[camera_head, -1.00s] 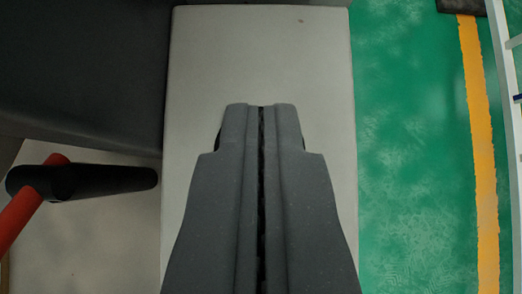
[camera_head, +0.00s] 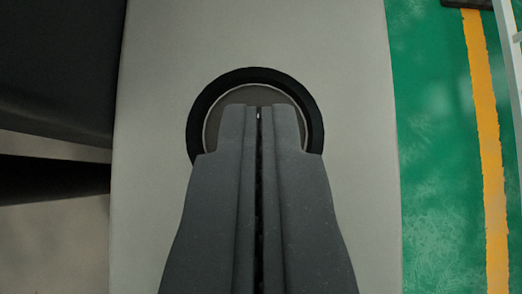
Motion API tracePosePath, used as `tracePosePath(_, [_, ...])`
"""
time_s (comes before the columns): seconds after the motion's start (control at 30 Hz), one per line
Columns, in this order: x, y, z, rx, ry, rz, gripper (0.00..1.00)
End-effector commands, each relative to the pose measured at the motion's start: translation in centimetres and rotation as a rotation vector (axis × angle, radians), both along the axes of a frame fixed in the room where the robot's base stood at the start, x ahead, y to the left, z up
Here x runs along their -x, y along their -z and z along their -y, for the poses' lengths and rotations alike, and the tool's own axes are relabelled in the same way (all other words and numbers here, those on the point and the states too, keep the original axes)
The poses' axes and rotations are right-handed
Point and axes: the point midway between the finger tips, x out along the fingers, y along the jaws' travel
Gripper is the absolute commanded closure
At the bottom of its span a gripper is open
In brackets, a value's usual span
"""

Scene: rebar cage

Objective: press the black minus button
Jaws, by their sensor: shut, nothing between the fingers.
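A round fitting with a thick black ring (camera_head: 255,74) and a grey-brown disc (camera_head: 255,95) inside it sits on a light beige panel (camera_head: 165,150). No minus sign shows on the part I can see, so I cannot tell if this is the minus button. My gripper (camera_head: 259,110) is shut and empty, pointing up the picture. Its fingertips overlap the disc and hide its middle and lower part. I cannot tell whether the tips touch it or are still apart from it.
A dark grey body (camera_head: 55,75) stands left of the panel, with a blurred black bar (camera_head: 50,180) below it. Green floor (camera_head: 430,170) with a yellow stripe (camera_head: 488,150) lies to the right. A white frame (camera_head: 508,60) shows at the right edge.

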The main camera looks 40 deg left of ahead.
Motion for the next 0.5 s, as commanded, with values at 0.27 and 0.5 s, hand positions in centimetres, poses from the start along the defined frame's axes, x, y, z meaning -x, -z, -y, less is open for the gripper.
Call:
tracePosePath(0.27, [0.14,0.55,-0.04,0.002,-0.004,-0.007,1.0])
tracePosePath(0.5, [0.12,-0.33,0.01,0.003,-0.004,-0.006,1.0])
